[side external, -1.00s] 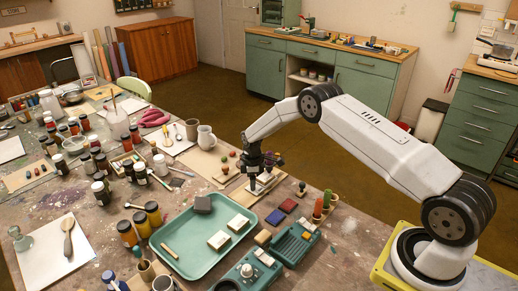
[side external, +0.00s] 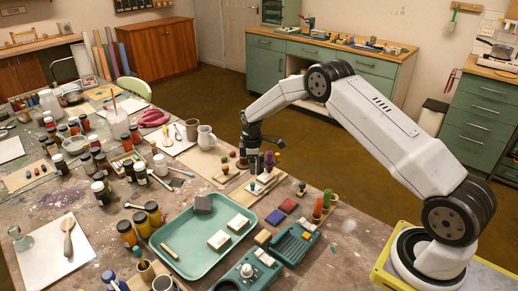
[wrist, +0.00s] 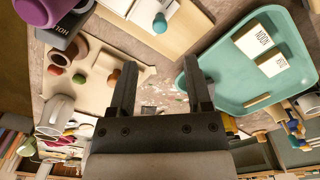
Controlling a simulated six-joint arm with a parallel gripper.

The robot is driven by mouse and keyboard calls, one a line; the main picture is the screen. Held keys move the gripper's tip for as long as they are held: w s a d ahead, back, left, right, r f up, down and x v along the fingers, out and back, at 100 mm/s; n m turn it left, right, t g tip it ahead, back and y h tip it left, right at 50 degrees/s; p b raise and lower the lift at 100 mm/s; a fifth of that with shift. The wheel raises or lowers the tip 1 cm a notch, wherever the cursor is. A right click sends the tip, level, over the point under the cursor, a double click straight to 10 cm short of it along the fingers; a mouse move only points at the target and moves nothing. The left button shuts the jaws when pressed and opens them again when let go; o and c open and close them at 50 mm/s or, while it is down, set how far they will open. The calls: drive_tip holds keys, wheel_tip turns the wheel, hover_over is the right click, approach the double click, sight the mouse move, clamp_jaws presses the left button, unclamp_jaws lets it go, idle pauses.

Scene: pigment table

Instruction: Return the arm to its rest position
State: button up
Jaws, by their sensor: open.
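My gripper (side external: 252,168) hangs pointing down above the wooden stamp board (side external: 247,195), at the table's far right edge. In the wrist view my gripper (wrist: 162,88) has its two fingers wide apart with nothing between them; bare table shows through the gap. A stamp with a teal knob (wrist: 160,22) stands on the pale board beyond the fingertips. A purple-topped stamp (side external: 270,158) shows beside the gripper; a large purple knob (wrist: 37,12) is cut off at the wrist view's upper left. My arm is bent with its elbow raised.
A teal tray (side external: 177,262) with pale blocks lies in front of the board. Small stamps and coloured pads (side external: 289,205) lie to the right. A white jug (side external: 206,138) and many jars crowd the table behind and left. The space above the table is free.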

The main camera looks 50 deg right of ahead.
drive_tip(key=shift+r, duration=0.1)
drive_tip(key=s+a+r+m+t, duration=0.1)
drive_tip(key=s+a+r+m, duration=0.4)
drive_tip(key=s+a+r, duration=0.5)
drive_tip(key=s+a+r+m, duration=0.1)
drive_tip(key=s+m, duration=0.1)
drive_tip(key=s, duration=0.7)
drive_tip(key=s+a+r+m+t, duration=0.1)
drive_tip(key=s+a+r+m, duration=0.1)
drive_tip(key=s, duration=0.7)
drive_tip(key=shift+a+r+t, duration=0.25)
drive_tip(key=shift+a+t, duration=0.05)
